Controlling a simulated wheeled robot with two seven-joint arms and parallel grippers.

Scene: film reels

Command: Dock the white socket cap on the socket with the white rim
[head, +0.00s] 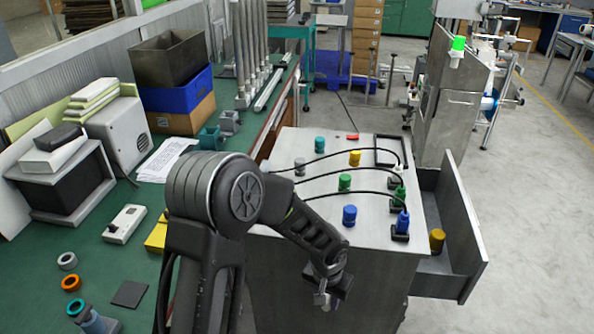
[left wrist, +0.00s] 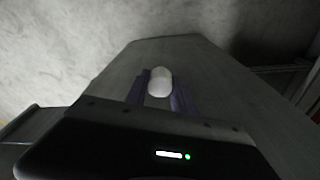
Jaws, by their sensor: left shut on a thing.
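My left gripper (head: 325,288) is low in front of the grey cabinet in the head view, pointing down. In the left wrist view it (left wrist: 158,92) is shut on a white, rounded cap (left wrist: 159,80) held between its two fingers. A small pale part at the fingertips shows in the head view. Sockets with cables stand along the right side of the cabinet top: one with a white top (head: 398,170), one green (head: 399,192), one blue (head: 402,222). I cannot tell for sure which socket has the white rim. My right gripper is not in view.
Several coloured caps, including yellow (head: 355,158) and blue (head: 349,215), stand on the cabinet top (head: 290,217). Black cables cross it. An open drawer (head: 460,262) at the right holds a yellow cap (head: 437,240). Rings, including an orange one (head: 71,283), lie on the green bench.

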